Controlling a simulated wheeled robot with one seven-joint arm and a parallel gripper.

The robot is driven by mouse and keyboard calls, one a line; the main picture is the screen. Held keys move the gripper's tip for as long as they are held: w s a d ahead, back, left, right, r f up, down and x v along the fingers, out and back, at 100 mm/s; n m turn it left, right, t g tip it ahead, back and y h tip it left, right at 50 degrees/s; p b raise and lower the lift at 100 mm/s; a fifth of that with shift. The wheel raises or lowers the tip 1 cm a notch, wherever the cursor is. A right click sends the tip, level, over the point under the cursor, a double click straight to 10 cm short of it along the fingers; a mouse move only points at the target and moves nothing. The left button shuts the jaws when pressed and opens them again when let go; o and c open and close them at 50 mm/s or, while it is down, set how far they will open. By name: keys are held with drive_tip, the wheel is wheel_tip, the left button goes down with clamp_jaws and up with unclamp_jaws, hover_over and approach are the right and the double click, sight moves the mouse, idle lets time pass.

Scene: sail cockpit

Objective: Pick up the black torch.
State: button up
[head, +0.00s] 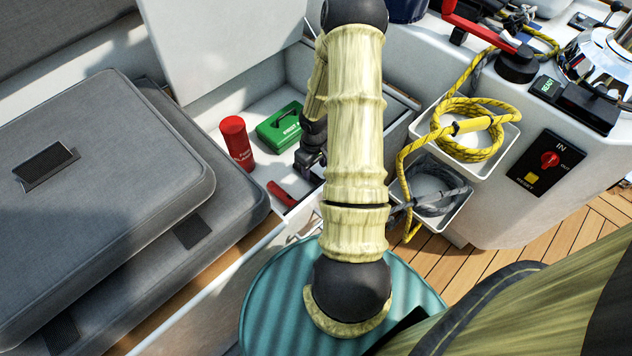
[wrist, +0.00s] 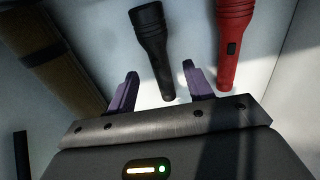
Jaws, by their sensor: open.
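The black torch (wrist: 151,42) lies on the pale locker floor in the wrist view, its wide head at the top and its narrow tail pointing down at my gripper. My gripper (wrist: 160,90) is open and empty, with one purple finger on each side of the line of the tail. The tail end reaches down to about the gap between the fingertips; I cannot tell the height between them. In the head view my gripper (head: 309,160) is down inside the open locker, partly behind my arm. The black torch cannot be made out there.
A red torch (wrist: 236,40) lies close to the right of the black one. A brown object (wrist: 50,62) lies at left. In the locker are a red canister (head: 237,142) and a green box (head: 281,128). Grey cushions (head: 110,170) and locker walls bound the space.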

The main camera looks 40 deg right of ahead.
sight(316, 177)
wheel_tip(316, 177, down, 5)
drive_tip(key=b, duration=0.4)
drive_tip(key=shift+s+d+f, duration=0.1)
drive_tip(key=shift+d, duration=0.05)
idle(0.4)
clamp_jaws()
wheel_tip(316, 177, up, 10)
drive_tip(key=p, duration=0.6)
idle(0.5)
